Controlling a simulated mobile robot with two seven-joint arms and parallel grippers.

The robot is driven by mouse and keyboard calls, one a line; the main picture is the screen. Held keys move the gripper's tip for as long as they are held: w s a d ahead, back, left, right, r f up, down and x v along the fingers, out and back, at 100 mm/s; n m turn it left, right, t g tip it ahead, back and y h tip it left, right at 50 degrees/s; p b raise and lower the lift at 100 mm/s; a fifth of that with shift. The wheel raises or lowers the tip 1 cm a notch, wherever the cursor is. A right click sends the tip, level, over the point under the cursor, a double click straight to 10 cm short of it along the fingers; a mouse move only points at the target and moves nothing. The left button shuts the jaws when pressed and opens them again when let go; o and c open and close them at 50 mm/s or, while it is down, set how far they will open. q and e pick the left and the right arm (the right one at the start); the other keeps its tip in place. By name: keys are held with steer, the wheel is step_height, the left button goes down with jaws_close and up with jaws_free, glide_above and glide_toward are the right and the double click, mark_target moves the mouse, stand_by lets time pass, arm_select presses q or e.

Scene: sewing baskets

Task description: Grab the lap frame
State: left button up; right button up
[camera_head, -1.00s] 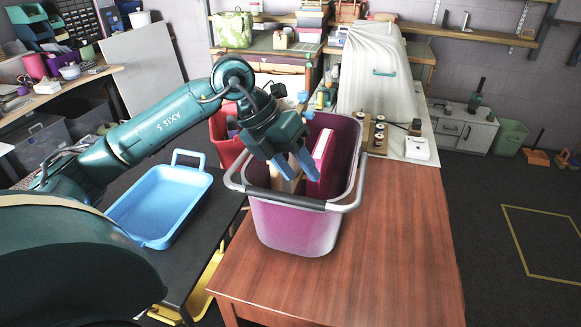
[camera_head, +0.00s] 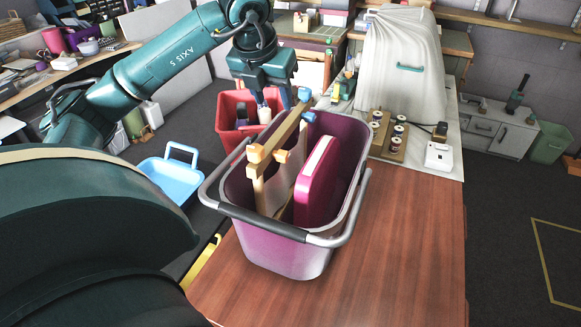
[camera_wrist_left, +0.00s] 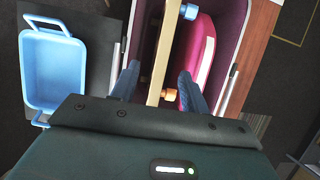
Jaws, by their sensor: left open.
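The lap frame, a pale wooden frame with orange and blue knobs (camera_head: 270,172), stands in a purple basket (camera_head: 290,258) beside a magenta case (camera_head: 318,181). My left gripper (camera_head: 265,98) is at the far end of the basket in the head view, above the frame's far part. In the left wrist view, its blue fingers (camera_wrist_left: 158,82) are spread open on either side of the wooden bar (camera_wrist_left: 163,50), with nothing clamped. The magenta case (camera_wrist_left: 202,52) lies just right of the bar there. My right gripper is not in view.
A red basket (camera_head: 228,130) stands behind the purple one. A blue tray (camera_head: 172,180) lies at the left on a dark surface. Thread spools on a wooden rack (camera_head: 390,140) and a white-draped object (camera_head: 400,65) stand behind. The wooden tabletop (camera_head: 400,240) at right is clear.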

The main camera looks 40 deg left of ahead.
mark_target(283, 127)
arm_select(q)
steer(key=x, duration=0.5)
steer(key=shift+s+f, duration=0.1)
steer(key=shift+f, duration=0.05)
steer(key=x, duration=0.1)
steer(key=p+x, duration=0.1)
steer(key=x, duration=0.1)
steer(key=d+x, duration=0.1)
steer(key=shift+w+a+f, duration=0.1)
steer(key=shift+w+f, duration=0.15)
steer(key=shift+f, duration=0.1)
steer(key=shift+w+f, duration=0.1)
steer(key=shift+f, duration=0.2)
steer(key=shift+f, duration=0.25)
steer(key=shift+c, duration=0.3)
jaws_close()
steer(key=shift+r, duration=0.1)
